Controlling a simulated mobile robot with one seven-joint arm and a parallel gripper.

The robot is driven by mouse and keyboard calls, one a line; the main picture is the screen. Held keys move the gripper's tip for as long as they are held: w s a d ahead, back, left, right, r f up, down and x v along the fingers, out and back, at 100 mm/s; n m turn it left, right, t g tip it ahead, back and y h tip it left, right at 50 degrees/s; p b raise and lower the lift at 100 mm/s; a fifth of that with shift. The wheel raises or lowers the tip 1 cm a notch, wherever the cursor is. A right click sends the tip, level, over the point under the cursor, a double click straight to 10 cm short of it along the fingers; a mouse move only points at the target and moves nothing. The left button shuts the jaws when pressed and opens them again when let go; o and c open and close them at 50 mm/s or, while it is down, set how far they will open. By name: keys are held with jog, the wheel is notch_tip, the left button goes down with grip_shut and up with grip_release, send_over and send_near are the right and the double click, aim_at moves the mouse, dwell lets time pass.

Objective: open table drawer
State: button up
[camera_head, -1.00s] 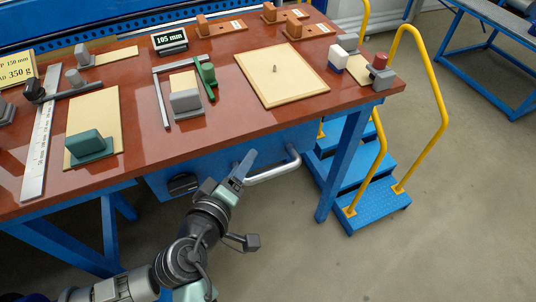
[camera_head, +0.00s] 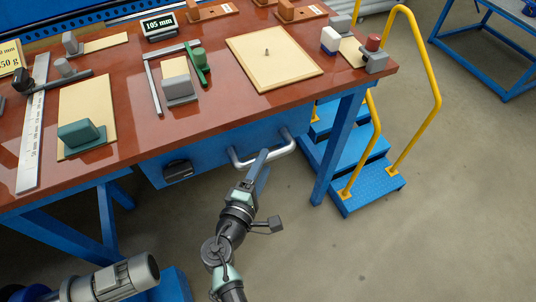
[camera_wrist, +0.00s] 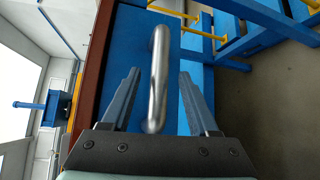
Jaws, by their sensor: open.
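The blue table drawer (camera_head: 215,149) sits under the red-brown table top, and its front looks flush under the edge. A silver bar handle (camera_head: 281,150) is fixed on the drawer front; in the wrist view the handle (camera_wrist: 158,78) runs lengthwise between the two fingers. My gripper (camera_head: 261,166) is at the handle, and in the wrist view my gripper (camera_wrist: 158,78) has its fingers spread, one on each side of the bar, with gaps to both. A black fitting (camera_head: 178,170) is on the drawer front, left of the handle.
The table top (camera_head: 215,117) carries blocks, boards and a ruler. A blue table leg (camera_head: 340,145) and blue steps (camera_head: 367,187) with yellow rails (camera_head: 437,90) stand to the right. The floor (camera_head: 420,250) in front is clear.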

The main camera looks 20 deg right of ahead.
jog(key=shift+x, duration=1.8)
grip_shut()
